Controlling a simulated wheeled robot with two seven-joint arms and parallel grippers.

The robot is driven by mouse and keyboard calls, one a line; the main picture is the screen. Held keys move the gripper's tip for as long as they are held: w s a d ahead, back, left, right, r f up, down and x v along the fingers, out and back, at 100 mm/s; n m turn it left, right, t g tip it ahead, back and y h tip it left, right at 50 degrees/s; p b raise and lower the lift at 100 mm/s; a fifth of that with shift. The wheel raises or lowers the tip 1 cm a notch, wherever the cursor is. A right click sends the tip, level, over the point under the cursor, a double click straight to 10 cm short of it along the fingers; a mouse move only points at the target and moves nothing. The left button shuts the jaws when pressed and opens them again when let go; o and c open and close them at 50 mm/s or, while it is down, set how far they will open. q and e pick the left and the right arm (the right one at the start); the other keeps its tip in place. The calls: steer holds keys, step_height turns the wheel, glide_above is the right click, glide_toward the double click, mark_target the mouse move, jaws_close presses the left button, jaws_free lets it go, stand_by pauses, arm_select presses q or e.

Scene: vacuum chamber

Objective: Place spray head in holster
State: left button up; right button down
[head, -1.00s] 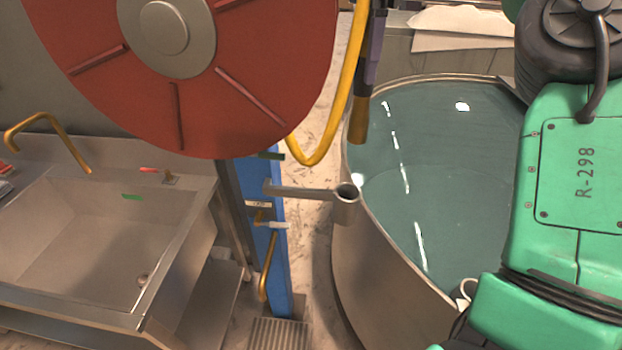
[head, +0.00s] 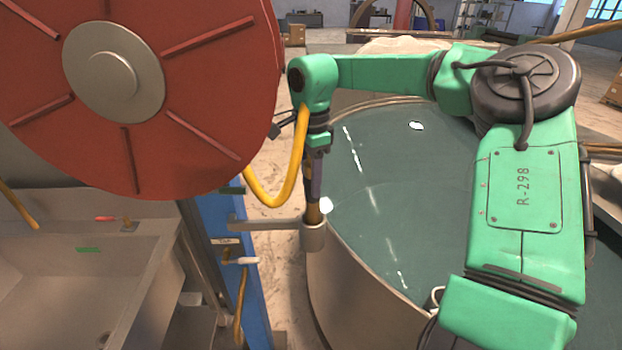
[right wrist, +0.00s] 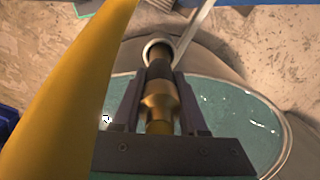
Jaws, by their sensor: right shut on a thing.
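The spray head (right wrist: 160,105) is a brass and dark nozzle on a yellow hose. My right gripper (head: 315,178) is shut on it and points it downward; the gripper also shows in the right wrist view (right wrist: 160,115). The holster (head: 313,238) is a grey metal cup at the end of a flat bracket. In the right wrist view the holster's ring (right wrist: 158,50) shows just beyond the dark tip. I cannot tell whether the tip is inside. My left gripper is not in view.
The large red hose reel (head: 200,90) is close on the left of my right gripper. The yellow hose (head: 285,190) loops beside it. A round tank of greenish liquid (head: 400,190) stands right of the holster. A blue post (head: 228,215) and a metal sink (head: 60,270) are at left.

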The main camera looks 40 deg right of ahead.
steer(key=shift+s+d+f, duration=0.1)
steer(key=shift+s+f, duration=0.05)
steer(key=shift+f, duration=0.3)
steer(key=shift+d+f, duration=0.15)
steer(key=shift+c, duration=2.2)
jaws_free()
steer(key=shift+w, duration=0.2)
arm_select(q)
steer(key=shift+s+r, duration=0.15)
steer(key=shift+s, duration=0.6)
arm_select(e)
steer(key=shift+s, duration=0.1)
